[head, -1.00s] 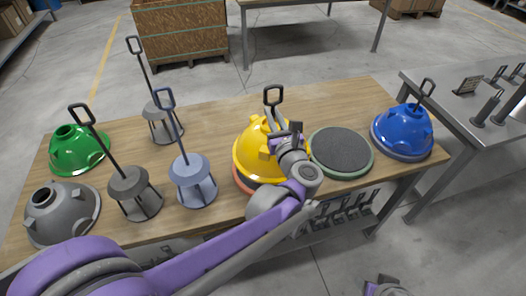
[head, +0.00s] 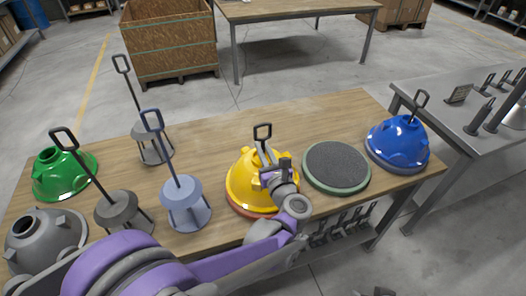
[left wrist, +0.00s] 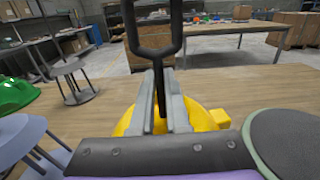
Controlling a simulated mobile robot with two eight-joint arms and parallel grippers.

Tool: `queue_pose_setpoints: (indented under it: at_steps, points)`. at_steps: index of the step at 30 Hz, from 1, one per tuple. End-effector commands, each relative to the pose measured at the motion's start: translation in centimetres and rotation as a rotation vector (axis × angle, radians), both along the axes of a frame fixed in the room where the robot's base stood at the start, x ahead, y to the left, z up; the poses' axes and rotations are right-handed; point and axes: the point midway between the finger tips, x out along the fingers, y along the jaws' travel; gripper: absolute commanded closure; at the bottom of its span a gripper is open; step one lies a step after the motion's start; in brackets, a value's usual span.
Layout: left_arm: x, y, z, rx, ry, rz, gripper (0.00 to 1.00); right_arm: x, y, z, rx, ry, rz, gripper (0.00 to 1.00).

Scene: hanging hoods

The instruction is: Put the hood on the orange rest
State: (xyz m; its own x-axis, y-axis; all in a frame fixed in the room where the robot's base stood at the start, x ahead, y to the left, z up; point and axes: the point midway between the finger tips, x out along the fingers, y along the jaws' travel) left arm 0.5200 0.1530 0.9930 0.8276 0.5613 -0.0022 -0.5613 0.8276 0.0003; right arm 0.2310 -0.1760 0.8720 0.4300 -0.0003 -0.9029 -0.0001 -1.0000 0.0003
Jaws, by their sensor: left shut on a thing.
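The yellow hood (head: 252,183) is a dome with a dark stem and loop handle on top. It sits over the orange rest (head: 241,210), of which only a strip of rim shows below the dome; I cannot tell whether it is fully seated. My left gripper (head: 264,158) is shut on the hood's stem just under the loop. In the left wrist view the fingers close around the dark stem (left wrist: 157,85), with the yellow dome (left wrist: 200,118) behind them. A dark fragment (head: 378,292) at the bottom edge may be my right gripper; its jaws cannot be made out.
A green-rimmed round rest (head: 336,167) stands empty right of the hood. A blue hood (head: 398,143) sits further right. Grey and blue stands with tall handles, a green hood (head: 64,176) and a grey hood (head: 42,240) fill the left. Bare tabletop (head: 225,125) lies behind.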

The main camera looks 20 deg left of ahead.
Motion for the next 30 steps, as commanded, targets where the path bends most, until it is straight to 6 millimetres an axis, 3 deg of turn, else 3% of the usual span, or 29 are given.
queue_pose_setpoints:
  at_steps: [8, 9, 13, 23, 30]
  points:
    - [0.0, 0.0, -0.6, 0.000, 0.000, 0.000, 1.00, 0.0, 0.0, -0.1, 0.000, 0.000, 0.000, 0.44]
    - [0.0, 0.0, -0.7, -0.001, 0.000, 0.000, 0.81, 0.0, 0.0, -0.1, 0.000, 0.000, 0.000, 0.44]
    - [0.0, 0.0, -0.6, -0.001, 0.001, 0.000, 0.58, 0.0, 0.0, -0.1, 0.000, 0.000, 0.000, 0.44]
    - [-0.2, -0.1, -0.6, 0.000, 0.000, 0.000, 0.57, 0.0, 0.0, -0.1, 0.000, 0.000, 0.000, 0.44]
    - [-3.0, -2.1, -0.7, -0.001, 0.001, -0.005, 0.57, -0.1, 0.0, -0.5, 0.000, 0.002, 0.000, 0.44]
